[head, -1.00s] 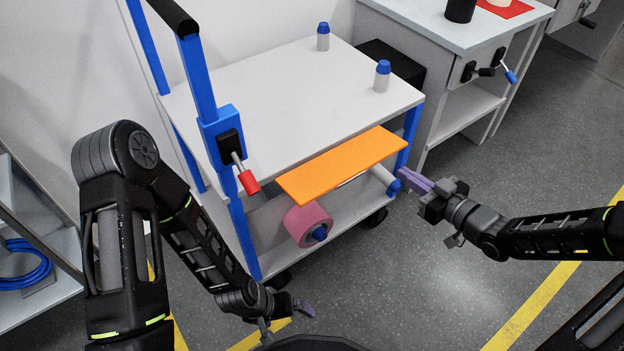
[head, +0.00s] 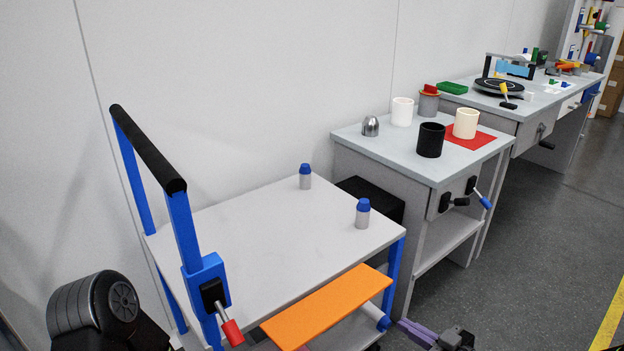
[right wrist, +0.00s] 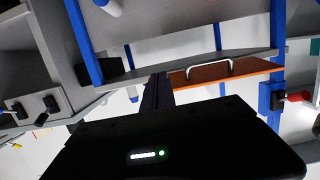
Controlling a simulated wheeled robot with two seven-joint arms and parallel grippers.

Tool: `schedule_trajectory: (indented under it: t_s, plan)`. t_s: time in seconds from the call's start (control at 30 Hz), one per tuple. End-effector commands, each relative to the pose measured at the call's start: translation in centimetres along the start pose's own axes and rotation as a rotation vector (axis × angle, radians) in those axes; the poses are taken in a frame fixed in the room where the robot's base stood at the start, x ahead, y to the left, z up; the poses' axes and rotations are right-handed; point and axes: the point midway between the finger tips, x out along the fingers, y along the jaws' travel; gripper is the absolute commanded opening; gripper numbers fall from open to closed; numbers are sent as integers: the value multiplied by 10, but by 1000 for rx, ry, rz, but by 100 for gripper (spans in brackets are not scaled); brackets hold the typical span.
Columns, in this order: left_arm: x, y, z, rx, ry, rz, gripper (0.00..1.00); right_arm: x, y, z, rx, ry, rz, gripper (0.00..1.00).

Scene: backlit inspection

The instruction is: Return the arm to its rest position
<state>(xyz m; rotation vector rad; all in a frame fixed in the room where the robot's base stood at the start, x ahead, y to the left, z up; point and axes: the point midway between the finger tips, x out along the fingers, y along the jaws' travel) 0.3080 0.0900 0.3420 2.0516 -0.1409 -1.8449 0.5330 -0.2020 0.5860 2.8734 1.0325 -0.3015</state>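My right gripper (head: 405,328) shows at the bottom edge of the head view, its purple fingers beside the cart's front right corner. In the right wrist view its dark fingers (right wrist: 155,92) sit together as one narrow block with nothing between them. My left gripper is out of the frame; only a dark part of my left arm shows at the lower left of the head view. The orange panel (head: 328,305) on the cart's front is left of the right gripper and apart from it; its underside and handle show in the right wrist view (right wrist: 215,75).
The white-topped cart (head: 250,240) has blue posts, a black push bar (head: 148,148) and a red-tipped lever (head: 232,332). Two blue-capped bottles (head: 305,177) stand on it. A grey workbench (head: 385,150) with cups is behind right. Floor (head: 530,260) at right is clear.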

Motion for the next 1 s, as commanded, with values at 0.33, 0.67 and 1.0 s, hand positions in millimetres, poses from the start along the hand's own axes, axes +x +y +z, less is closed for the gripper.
schedule_trajectory:
  t_s: [0.33, 0.67, 1.0]
  plan:
    - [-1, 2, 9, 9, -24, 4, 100, -12, 17, 96, 389, -274, 270, 0]
    - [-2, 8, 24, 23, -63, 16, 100, -40, -151, 232, 945, -832, 364, 0]
    - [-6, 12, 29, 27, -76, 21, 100, -62, -263, 253, 901, -1108, 263, 0]
